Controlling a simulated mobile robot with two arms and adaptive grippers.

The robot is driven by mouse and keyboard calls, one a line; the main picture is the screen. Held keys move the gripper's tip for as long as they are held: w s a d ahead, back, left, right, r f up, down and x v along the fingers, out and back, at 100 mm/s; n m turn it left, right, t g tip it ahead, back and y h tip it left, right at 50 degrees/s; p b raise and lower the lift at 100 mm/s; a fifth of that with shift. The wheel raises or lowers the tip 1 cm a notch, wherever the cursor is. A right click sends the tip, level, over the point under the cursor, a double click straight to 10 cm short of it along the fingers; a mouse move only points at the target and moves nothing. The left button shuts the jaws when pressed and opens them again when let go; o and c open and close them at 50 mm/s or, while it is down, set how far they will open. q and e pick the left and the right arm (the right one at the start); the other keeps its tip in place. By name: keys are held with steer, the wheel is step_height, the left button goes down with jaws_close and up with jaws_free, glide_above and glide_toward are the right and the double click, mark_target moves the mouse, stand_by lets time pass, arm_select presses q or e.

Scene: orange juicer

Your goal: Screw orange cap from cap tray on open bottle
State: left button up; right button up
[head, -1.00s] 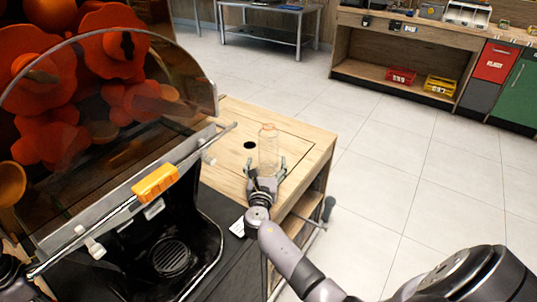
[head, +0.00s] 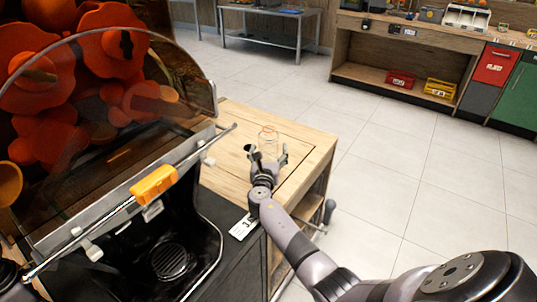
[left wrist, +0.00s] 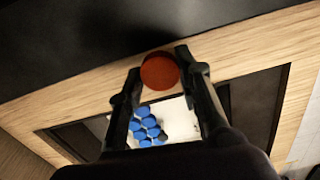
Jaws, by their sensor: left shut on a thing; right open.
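In the left wrist view my left gripper (left wrist: 162,72) is shut on an orange-red cap (left wrist: 160,71), held between its fingertips. Behind it is the cap tray (left wrist: 120,124), pale, with several blue caps (left wrist: 147,122) in it. In the head view a clear bottle (head: 268,141) with an orange-tinted rim stands upright near the wooden cabinet's top. My right gripper (head: 267,155) is open, its fingers on either side of the bottle's lower part. Whether they touch it is unclear. The left gripper is outside the head view.
The orange juicer (head: 60,215), with a clear cover and a yellow-handled bar (head: 154,184), fills the left. The wooden cabinet top (head: 225,172) is mostly clear around the bottle. Open tiled floor (head: 420,175) lies to the right.

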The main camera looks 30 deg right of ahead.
steer(key=shift+c, duration=0.6)
steer(key=c, duration=1)
steer(key=shift+c, duration=0.2)
steer(key=shift+r, duration=0.1)
